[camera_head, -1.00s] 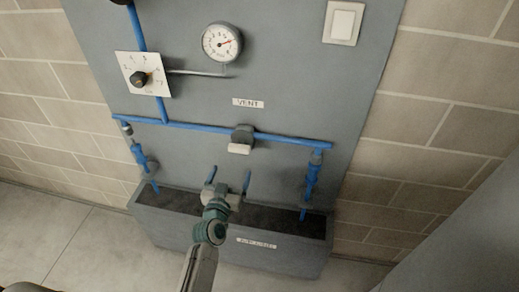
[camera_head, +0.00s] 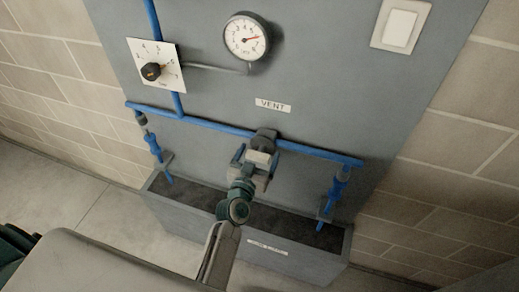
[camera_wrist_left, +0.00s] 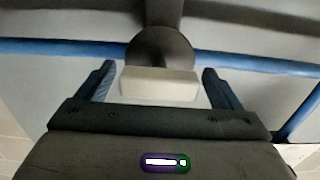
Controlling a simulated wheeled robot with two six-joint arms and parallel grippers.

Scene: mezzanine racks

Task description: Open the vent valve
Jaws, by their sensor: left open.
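The vent valve (camera_head: 264,139) is a dark round body on the blue horizontal pipe, below the VENT label (camera_head: 273,105). Its pale block handle (camera_head: 260,155) points down toward me, and shows in the left wrist view as a whitish bar (camera_wrist_left: 160,85). My left gripper (camera_head: 256,159) is at the valve from below. In the left wrist view its two blue fingers (camera_wrist_left: 158,75) stand open, one on each side of the handle, with a visible gap at each side. My right gripper is not seen.
A pressure gauge (camera_head: 247,36), a dial knob (camera_head: 152,70) and a white switch (camera_head: 400,25) are on the grey panel. Blue pipes (camera_head: 205,122) branch down at both ends. A grey trough (camera_head: 200,220) stands below. The panel right of the VENT label is clear.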

